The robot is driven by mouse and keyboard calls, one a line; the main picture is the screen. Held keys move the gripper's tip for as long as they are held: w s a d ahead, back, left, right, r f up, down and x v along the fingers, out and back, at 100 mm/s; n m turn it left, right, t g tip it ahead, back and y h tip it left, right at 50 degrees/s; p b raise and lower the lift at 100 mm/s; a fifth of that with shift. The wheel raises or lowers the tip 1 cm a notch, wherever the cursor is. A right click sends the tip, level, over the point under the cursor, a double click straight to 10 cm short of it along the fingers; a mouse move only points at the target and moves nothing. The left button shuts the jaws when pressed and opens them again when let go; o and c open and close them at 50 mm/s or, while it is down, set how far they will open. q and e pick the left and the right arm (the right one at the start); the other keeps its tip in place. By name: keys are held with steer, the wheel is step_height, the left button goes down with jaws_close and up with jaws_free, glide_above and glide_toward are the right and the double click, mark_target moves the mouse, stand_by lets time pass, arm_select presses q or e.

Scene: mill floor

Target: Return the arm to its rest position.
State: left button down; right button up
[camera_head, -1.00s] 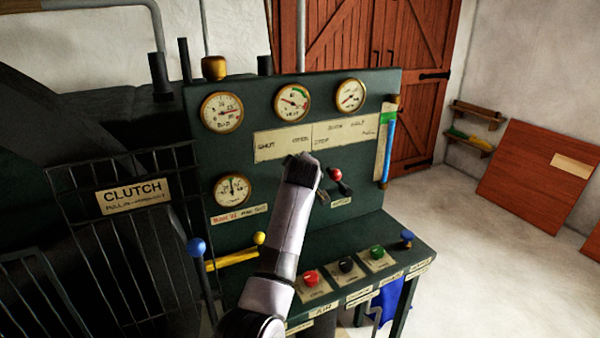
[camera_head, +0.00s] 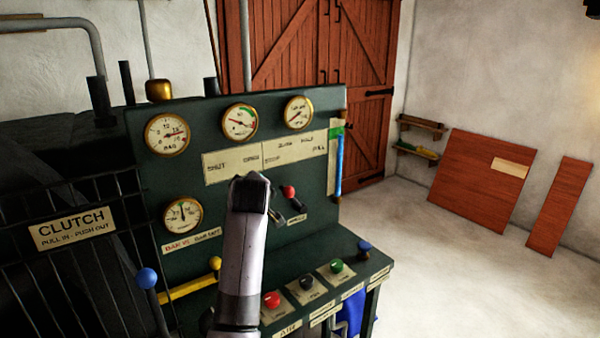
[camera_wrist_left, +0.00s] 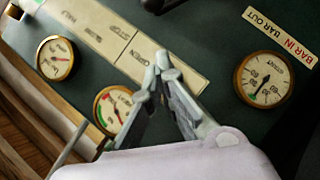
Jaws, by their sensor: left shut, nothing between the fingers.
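My arm (camera_head: 240,250) rises from the bottom of the head view in front of the dark green control panel (camera_head: 318,210). Its dark upper end covers part of the panel below the white label strip, just left of a red-knobbed lever (camera_head: 289,192). The fingers cannot be made out in the head view. In the left wrist view my left gripper (camera_wrist_left: 161,66) is shut and empty, its fingertips meeting in front of the panel's label strip (camera_wrist_left: 128,45). I cannot tell whether the tips touch the panel. My right gripper is not in view.
Red, black and green knobs sit on the lower ledge (camera_head: 352,259). Open floor (camera_head: 440,275) lies to the right.

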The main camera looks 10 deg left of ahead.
arm_select(q)
steer(key=s+f+m+g+h, duration=0.15)
steer(key=s+f+m, duration=0.25)
steer(key=s+f, duration=0.65)
steer(key=s+f+m+g, duration=0.25)
steer(key=s+f, duration=0.45)
steer(key=f, duration=0.6)
steer(key=s+d+f+m+g+h, duration=0.1)
steer(key=s+d+f+m+g, duration=0.2)
steer(key=s, duration=0.8)
steer(key=s+d+f+m+h, duration=0.1)
steer(key=s+d+f+m, duration=0.2)
steer(key=s, duration=0.7)
steer(key=s+d+f+m+g+h, duration=0.25)
steer(key=s+m, duration=0.25)
steer(key=s, duration=0.6)
step_height(320, 180, down, 25)
steer(key=y, duration=0.1)
steer(key=s+a+f+g, duration=0.1)
steer(key=s+a+f, duration=0.1)
steer(key=s+f, duration=0.7)
steer(key=s+a+f+g, duration=0.1)
steer(key=s+f, duration=0.7)
steer(key=f, duration=0.1)
steer(key=shift+s+a, duration=0.35)
